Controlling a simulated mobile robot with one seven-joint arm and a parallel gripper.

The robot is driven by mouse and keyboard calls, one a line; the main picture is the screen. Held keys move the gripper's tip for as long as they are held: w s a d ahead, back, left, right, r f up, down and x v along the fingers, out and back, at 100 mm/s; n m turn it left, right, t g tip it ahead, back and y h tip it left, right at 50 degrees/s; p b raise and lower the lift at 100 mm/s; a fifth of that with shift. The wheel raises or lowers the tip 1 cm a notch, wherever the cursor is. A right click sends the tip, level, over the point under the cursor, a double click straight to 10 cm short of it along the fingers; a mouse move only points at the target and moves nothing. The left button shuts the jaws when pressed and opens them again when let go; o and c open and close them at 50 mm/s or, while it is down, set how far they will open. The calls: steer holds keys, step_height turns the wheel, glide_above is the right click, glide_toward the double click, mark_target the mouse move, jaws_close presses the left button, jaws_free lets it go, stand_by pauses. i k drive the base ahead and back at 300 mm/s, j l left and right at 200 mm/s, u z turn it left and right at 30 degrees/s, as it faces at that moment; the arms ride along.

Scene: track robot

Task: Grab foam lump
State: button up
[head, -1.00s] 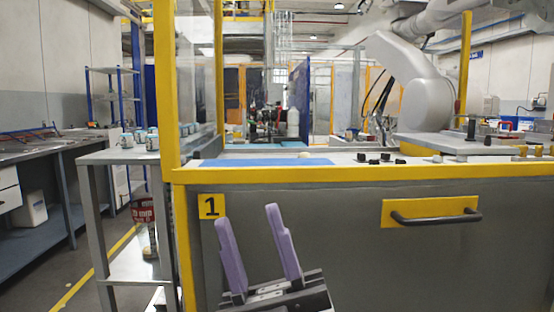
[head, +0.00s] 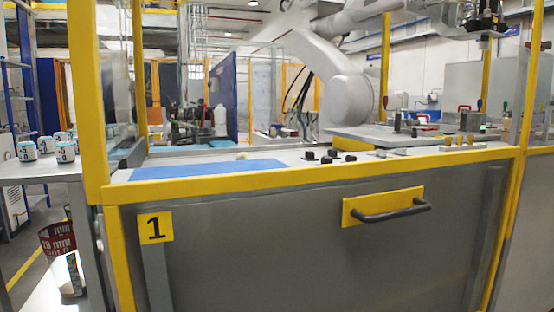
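A small beige lump (head: 242,156), which looks like the foam lump, sits at the back edge of the blue mat (head: 200,171) on the workbench top. It is small in the view, so its exact shape is hard to tell. My gripper is not in view.
The grey bench front has a yellow frame (head: 300,186), a number 1 sign (head: 155,228) and a dark handle (head: 392,214). Several black pieces (head: 328,157) lie right of the lump. A side table (head: 30,172) holds several white cans. A yellow post (head: 88,100) stands at the left.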

mark_target(241, 155)
steer(key=u, duration=0.8)
steer(key=i+l+u, duration=0.15)
steer(key=l+u, duration=0.55)
steer(key=u, duration=0.2)
steer(key=l+u, duration=0.35)
steer(key=l, duration=0.7)
